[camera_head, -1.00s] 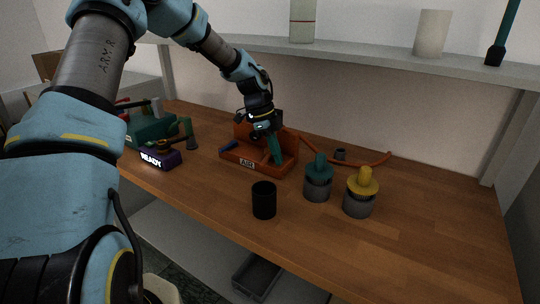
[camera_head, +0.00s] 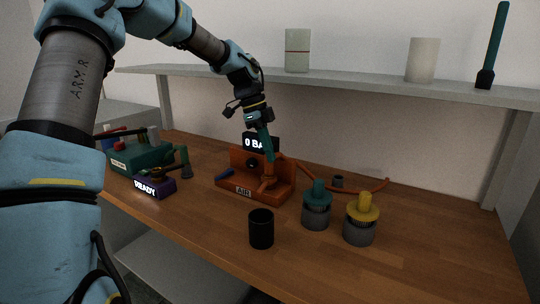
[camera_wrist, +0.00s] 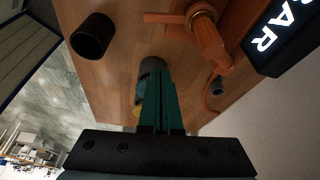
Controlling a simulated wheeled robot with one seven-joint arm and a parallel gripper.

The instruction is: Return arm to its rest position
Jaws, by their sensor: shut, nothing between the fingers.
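My gripper (camera_head: 267,143) hangs from my blue arm in the head view, its teal fingers pointing down above the orange air press (camera_head: 254,190). In the wrist view my gripper's teal fingers (camera_wrist: 160,88) are together with nothing between them. An orange valve handle (camera_wrist: 207,35) shows beside the fingers there, apart from them. The press carries an "AIR" label and a dark display (camera_head: 252,142) with "0 BA" visible; the rest is hidden behind my gripper. In the wrist view the display (camera_wrist: 283,35) shows "BAR".
A black cup (camera_head: 261,229) stands at the table front; it also shows in the wrist view (camera_wrist: 92,37). Teal-topped (camera_head: 316,205) and yellow-topped (camera_head: 361,218) grey knobs stand to the right. A green press (camera_head: 135,157) with a purple "READY" box (camera_head: 154,187) is left. A shelf (camera_head: 350,83) runs behind.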

